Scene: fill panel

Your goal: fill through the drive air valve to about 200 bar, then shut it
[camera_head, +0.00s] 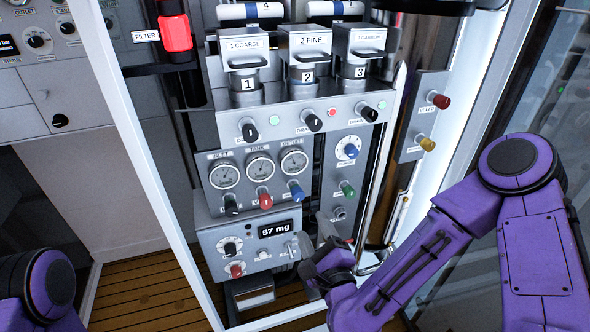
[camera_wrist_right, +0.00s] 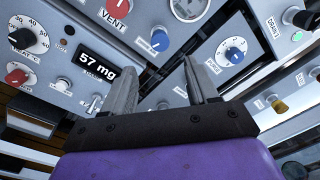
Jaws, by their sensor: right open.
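My right gripper (camera_head: 318,246) is open and empty, in front of the panel's lower right part, beside the display reading 57 mg (camera_head: 275,229). In the right wrist view its two fingers (camera_wrist_right: 163,78) point up at the panel, apart from each other and with no knob between them. I cannot read a drive air label; the green knob (camera_head: 347,188) and the blue knob (camera_head: 297,193) have labels too small to read. Three round gauges, inlet (camera_head: 224,176), tank (camera_head: 260,168) and outlet (camera_head: 294,162), show needles, but their values are unreadable. My left gripper is out of view.
A red vent knob (camera_wrist_right: 117,8) and a purge dial (camera_wrist_right: 235,52) sit near my fingers in the wrist view. Red (camera_head: 438,101) and yellow (camera_head: 426,143) knobs are on the right side plate. A white frame post (camera_head: 142,165) stands left of the panel.

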